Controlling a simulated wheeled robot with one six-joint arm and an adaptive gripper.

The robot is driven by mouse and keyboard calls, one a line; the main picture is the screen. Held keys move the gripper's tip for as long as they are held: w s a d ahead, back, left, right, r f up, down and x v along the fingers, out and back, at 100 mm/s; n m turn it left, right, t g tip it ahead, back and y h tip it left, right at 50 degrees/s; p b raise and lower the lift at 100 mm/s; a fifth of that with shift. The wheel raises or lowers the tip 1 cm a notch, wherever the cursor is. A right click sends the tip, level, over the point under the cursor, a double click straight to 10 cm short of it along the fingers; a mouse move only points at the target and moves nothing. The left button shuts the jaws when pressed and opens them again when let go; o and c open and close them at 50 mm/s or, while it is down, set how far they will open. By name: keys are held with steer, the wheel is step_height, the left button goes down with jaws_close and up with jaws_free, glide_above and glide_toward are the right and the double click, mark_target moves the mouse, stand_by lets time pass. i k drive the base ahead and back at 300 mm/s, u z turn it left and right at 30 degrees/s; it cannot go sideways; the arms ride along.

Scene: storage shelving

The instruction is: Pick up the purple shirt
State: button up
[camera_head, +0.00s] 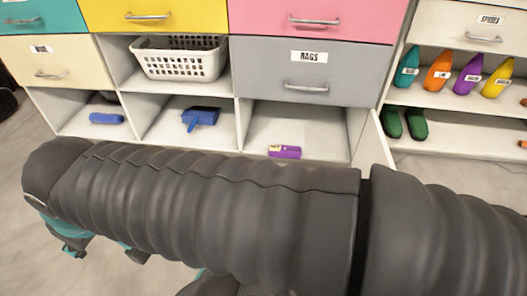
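No purple shirt can be made out for certain. A small purple item (285,152) with a yellow patch lies at the front of the bottom right cubby, just above my arm in the picture; I cannot tell what it is. Another purple thing (468,76), with a white label, stands among coloured ones on the right shelf. My dark ribbed arm crosses the whole lower picture. Teal and dark parts at lower left seem to be my gripper (103,252), mostly hidden behind the arm, with nothing visibly held. Its opening is unclear.
Bottom cubbies hold a blue roll (106,118) and a blue dustpan-like item (199,117). A white basket (180,60) sits above. Green items (404,123) stand on the lower right shelf. Bare floor shows at left.

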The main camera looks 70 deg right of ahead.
mark_target(285, 152)
steer(key=u, duration=0.05)
steer(key=i, duration=1.6)
steer(key=z, duration=3.9)
